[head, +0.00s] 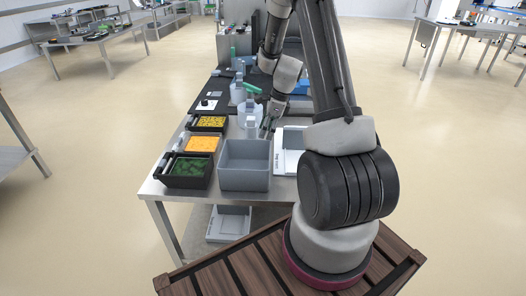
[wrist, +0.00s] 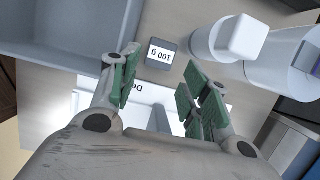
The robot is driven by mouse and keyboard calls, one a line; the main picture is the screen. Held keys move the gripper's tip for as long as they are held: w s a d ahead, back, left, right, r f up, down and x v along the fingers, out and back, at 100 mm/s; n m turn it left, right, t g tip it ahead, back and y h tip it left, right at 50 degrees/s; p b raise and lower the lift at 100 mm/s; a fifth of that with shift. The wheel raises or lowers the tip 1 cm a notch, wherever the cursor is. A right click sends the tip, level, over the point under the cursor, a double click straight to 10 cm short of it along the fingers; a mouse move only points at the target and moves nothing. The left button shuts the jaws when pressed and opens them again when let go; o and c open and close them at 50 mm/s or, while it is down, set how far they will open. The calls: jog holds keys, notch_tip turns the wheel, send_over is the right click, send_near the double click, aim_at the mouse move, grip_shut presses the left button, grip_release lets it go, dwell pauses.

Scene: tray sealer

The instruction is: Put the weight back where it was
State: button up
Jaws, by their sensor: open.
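The weight (wrist: 161,54) is a small dark grey block with a white label reading "100 g". In the wrist view it stands on the metal tabletop, just beyond and between my fingertips, and nothing grips it. My gripper (wrist: 163,74) is open, with green pads on its fingers, and empty. In the head view my gripper (head: 267,130) is low over the table, behind the grey bin. I cannot make out the weight in the head view.
A grey bin (head: 244,181) stands near the table's front edge. Black tubs with green (head: 186,183), orange and yellow contents stand left. White containers (wrist: 238,40) stand close right of the weight. A white tray with lettering (head: 283,165) lies right of the bin.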

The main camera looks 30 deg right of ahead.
jog(key=x, duration=0.8)
jog(key=shift+w+f, duration=0.1)
jog(key=shift+f, duration=0.05)
jog(key=c, duration=0.8)
